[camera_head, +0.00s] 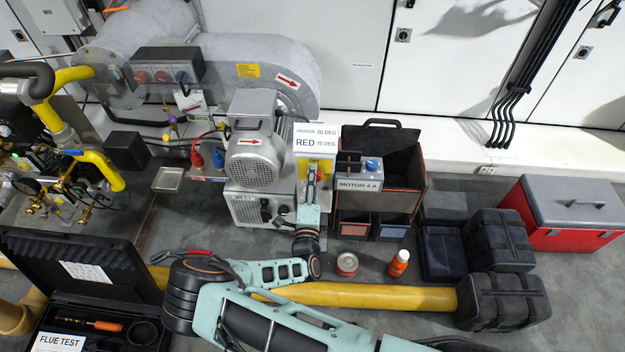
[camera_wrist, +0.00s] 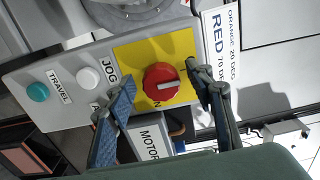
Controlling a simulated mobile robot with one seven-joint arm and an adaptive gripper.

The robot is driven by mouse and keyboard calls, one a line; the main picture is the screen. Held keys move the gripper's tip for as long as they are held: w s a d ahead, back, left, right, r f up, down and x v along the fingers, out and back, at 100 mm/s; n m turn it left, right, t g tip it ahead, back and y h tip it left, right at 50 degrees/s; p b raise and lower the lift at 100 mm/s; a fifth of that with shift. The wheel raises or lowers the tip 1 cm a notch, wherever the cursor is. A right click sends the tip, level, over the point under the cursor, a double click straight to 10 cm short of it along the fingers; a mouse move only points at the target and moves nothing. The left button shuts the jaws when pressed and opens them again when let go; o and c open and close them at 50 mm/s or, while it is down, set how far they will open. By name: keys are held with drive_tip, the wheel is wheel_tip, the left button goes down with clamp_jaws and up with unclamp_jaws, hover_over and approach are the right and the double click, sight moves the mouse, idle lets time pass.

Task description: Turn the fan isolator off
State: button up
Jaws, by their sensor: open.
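The isolator's red rotary knob (camera_wrist: 160,86) sits on a yellow plate (camera_wrist: 128,52) on a grey panel in the wrist view. A pale bar crosses the knob's face. My gripper (camera_wrist: 163,80) is open, with one finger on each side of the knob. I cannot tell whether either finger touches it. Lettering at the knob's lower edge is mostly hidden. In the head view, the yellow plate (camera_head: 328,166) shows beside the fan motor, and my gripper (camera_head: 312,180) covers most of the knob.
A white sign (camera_head: 316,137) with orange and red degree settings stands above the plate. White (camera_wrist: 88,78) and teal (camera_wrist: 37,92) buttons share the panel. A "MOTOR 4 A" box (camera_head: 360,185) is close on the right. The finned motor (camera_head: 254,160) is close on the left.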

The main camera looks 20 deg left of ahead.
drive_tip(key=v, duration=1.2)
